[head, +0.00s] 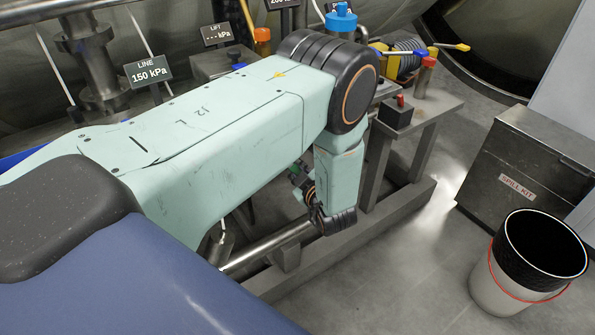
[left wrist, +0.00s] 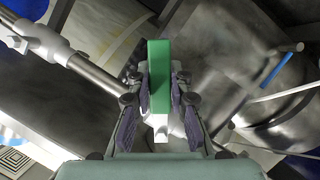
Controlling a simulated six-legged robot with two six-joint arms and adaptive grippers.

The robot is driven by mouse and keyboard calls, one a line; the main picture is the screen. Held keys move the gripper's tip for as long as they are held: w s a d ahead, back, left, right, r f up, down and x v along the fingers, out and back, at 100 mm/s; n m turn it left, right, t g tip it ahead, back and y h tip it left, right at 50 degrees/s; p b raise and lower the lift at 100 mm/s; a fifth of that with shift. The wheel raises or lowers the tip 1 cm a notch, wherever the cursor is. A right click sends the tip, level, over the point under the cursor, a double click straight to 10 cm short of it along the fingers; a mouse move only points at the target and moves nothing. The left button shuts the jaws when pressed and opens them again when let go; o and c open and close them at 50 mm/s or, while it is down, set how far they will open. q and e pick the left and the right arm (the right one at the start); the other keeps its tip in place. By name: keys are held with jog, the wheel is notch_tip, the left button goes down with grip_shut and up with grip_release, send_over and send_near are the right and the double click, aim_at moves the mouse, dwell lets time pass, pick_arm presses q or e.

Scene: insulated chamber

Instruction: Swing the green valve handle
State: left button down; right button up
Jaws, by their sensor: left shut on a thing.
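The green valve handle (left wrist: 159,65) is a straight green bar in the left wrist view. It lies between the two dark fingers of my left gripper (left wrist: 161,92), which is shut on it. A pale metal end shows below the bar, between the fingers. In the head view my left gripper (head: 303,184) is small and partly hidden by my own pale green arm. It is low beside the metal pipe, and the handle is hard to make out there. My right gripper is in neither view.
A metal pipe (head: 268,245) runs low along the frame, and shows in the left wrist view (left wrist: 95,72). A bench (head: 440,104) carries a small red-topped box (head: 396,113). A spill kit box (head: 527,158) and a bucket (head: 505,285) stand right. Floor between is clear.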

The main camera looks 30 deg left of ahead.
pick_arm(q)
jog(key=c, duration=1.2)
grip_release()
jog(key=shift+f, duration=0.1)
jog(key=v, duration=0.7)
jog(key=shift+s+d, duration=0.15)
